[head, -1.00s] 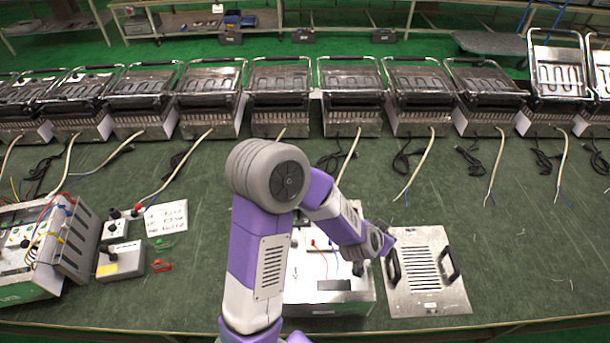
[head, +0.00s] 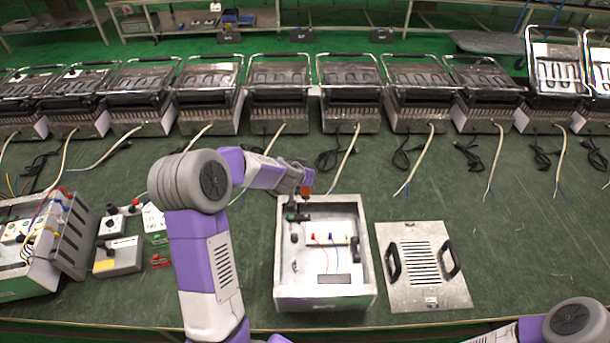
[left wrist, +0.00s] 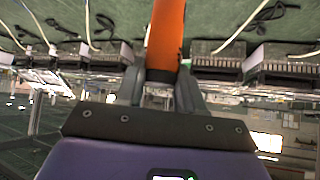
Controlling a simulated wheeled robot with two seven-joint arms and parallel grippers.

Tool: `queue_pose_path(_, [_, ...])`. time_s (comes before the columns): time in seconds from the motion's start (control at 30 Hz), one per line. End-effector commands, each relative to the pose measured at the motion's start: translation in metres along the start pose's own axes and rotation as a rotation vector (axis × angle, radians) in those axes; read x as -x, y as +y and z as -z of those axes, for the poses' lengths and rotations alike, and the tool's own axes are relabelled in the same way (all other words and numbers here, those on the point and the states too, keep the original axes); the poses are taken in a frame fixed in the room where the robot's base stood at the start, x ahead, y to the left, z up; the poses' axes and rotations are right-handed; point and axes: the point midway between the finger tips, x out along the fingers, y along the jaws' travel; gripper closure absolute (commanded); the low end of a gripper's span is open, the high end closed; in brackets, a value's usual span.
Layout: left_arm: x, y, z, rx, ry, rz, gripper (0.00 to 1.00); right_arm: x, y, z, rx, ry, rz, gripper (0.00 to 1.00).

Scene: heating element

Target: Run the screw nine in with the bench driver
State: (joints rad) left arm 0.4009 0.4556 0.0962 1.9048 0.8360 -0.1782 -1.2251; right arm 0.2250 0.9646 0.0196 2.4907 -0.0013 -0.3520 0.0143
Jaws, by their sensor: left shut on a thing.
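An open metal box (head: 285,280) stands on the green bench, with wires and small terminals inside. My left gripper (head: 305,188) is at the box's back left, above its rear rim, and is shut on the orange driver handle (head: 306,192). The orange handle (left wrist: 166,35) also shows between the fingers in the left wrist view. The driver's tip is not clear. A dark green and black part (head: 292,212) is in the box's back left corner, just below the gripper. I cannot pick out screw nine. Only a link of my right arm shows at bottom right.
A vented metal plate with two black handles (head: 425,265) lies right of the box. A wired control box (head: 40,245) and small switch boxes (head: 118,258) stand at left. A row of grills (head: 350,95) with trailing cords lines the back.

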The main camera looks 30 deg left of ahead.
Motion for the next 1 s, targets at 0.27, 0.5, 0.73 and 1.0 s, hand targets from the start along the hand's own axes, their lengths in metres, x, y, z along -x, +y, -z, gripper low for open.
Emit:
queue_pose_path(0.27, [0.001, 0.001, 0.002, -0.001, 0.003, 0.000, 1.00, 0.001, 0.000, 0.000, 0.000, 0.000, 0.000, 0.38])
queue_pose_path(0.5, [-0.007, 0.001, -0.008, 0.000, 0.004, 0.002, 1.00, -0.010, 0.004, 0.001, 0.000, 0.000, 0.000, 0.38])
queue_pose_path(0.73, [-0.023, 0.001, -0.023, -0.001, 0.004, 0.001, 1.00, -0.030, 0.011, 0.001, 0.000, 0.000, 0.000, 0.38])
queue_pose_path(1.0, [-0.034, 0.001, -0.034, 0.000, 0.005, 0.002, 1.00, -0.043, 0.016, 0.002, 0.000, 0.000, 0.000, 0.38])
